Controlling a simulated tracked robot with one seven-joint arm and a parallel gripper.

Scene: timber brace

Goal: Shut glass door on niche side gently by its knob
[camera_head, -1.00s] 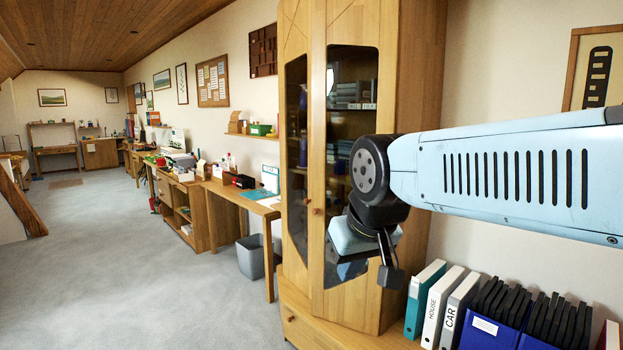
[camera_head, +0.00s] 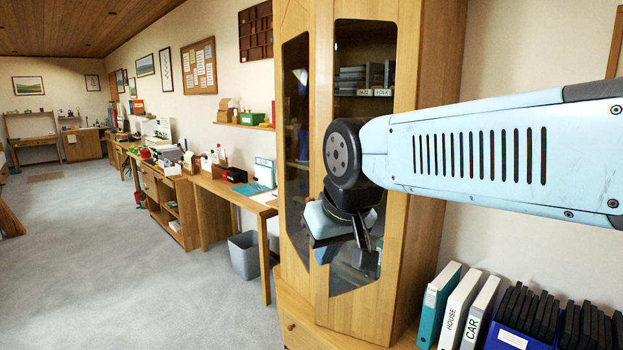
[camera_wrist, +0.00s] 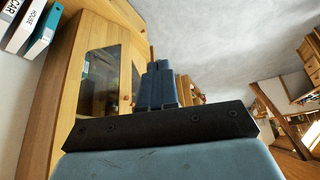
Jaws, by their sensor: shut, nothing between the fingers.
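A tall wooden cabinet has two glazed doors: a left door (camera_head: 296,150) and a wider-looking right door (camera_head: 402,60), each with a dark glass pane. I cannot tell which one is on the niche side or exactly how far either stands open. My gripper (camera_head: 364,262) is in front of the right door's lower glass, fingers pointing down, and it covers part of that door. In the wrist view, my gripper's fingers (camera_wrist: 158,82) are together and empty. A small round knob (camera_wrist: 126,100) shows left of them, apart from the fingers. The knobs are hard to make out in the head view.
Binders (camera_head: 458,310) and dark folders stand on the low ledge right of the cabinet. A desk (camera_head: 235,190) and a grey bin (camera_head: 244,254) are to the left. The grey floor (camera_head: 130,290) left of the cabinet is clear.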

